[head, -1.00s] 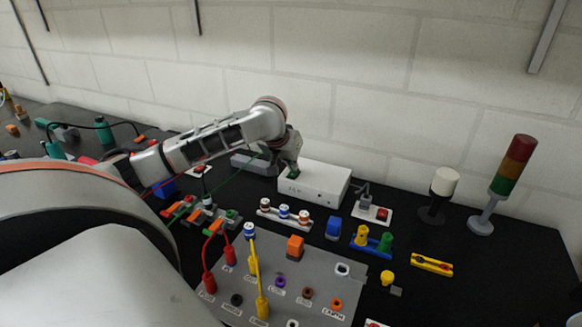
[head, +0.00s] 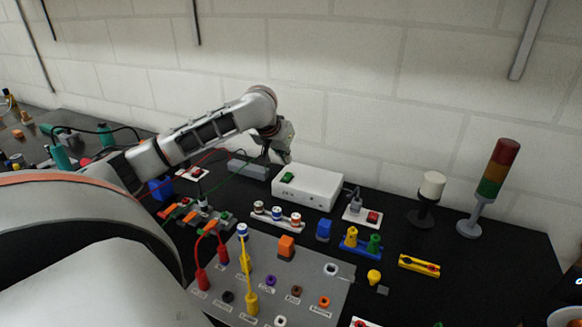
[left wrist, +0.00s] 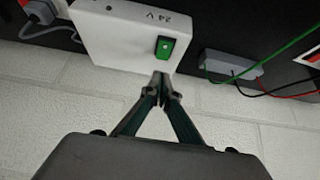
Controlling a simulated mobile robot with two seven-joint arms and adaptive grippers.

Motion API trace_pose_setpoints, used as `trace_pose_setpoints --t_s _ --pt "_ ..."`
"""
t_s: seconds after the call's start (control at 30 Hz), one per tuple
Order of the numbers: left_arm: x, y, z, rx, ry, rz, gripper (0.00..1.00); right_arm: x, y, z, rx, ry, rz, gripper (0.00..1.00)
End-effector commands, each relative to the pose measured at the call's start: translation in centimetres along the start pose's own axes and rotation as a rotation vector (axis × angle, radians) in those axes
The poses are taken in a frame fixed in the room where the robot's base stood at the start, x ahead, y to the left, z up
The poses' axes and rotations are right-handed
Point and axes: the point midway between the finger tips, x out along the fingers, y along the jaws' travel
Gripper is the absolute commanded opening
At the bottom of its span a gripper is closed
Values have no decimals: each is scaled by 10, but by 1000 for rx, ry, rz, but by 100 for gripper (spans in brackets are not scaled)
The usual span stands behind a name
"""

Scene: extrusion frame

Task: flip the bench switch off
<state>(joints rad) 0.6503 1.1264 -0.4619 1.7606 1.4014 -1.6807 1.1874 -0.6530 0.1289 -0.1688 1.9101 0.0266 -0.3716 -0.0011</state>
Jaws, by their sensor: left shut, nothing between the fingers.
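A white box (head: 310,190) marked 24 V stands near the wall and carries a green rocker switch (head: 288,177) on top. In the left wrist view, the switch (left wrist: 165,47) sits near the edge of the box (left wrist: 105,30). My left gripper (head: 287,158) is above the switch and behind it, apart from the box. In the left wrist view its fingertips (left wrist: 161,82) meet with nothing between them, just below the box edge. The exact gap to the switch is hard to judge. My right gripper is out of view.
A grey block (head: 249,168) with cables lies left of the box. A white plate with a red switch (head: 373,216) and a plug stands right of it. A grey panel (head: 255,262) with sockets and leads lies in front. A signal tower (head: 494,180) stands at right.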

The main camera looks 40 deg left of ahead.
Motion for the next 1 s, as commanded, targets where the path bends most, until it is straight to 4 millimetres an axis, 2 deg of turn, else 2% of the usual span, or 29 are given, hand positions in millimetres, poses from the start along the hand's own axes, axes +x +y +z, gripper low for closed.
trace_pose_setpoints --t_s 0.2,0.43,0.63,1.0 --pt "-48 -3 8 4 4 -4 0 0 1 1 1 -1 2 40" --pt "-85 -2 16 2 3 -2 0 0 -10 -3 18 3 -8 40" --pt "-98 -2 20 0 0 -1 0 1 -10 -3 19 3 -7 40" --pt "-99 -1 20 0 0 0 0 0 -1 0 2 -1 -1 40"
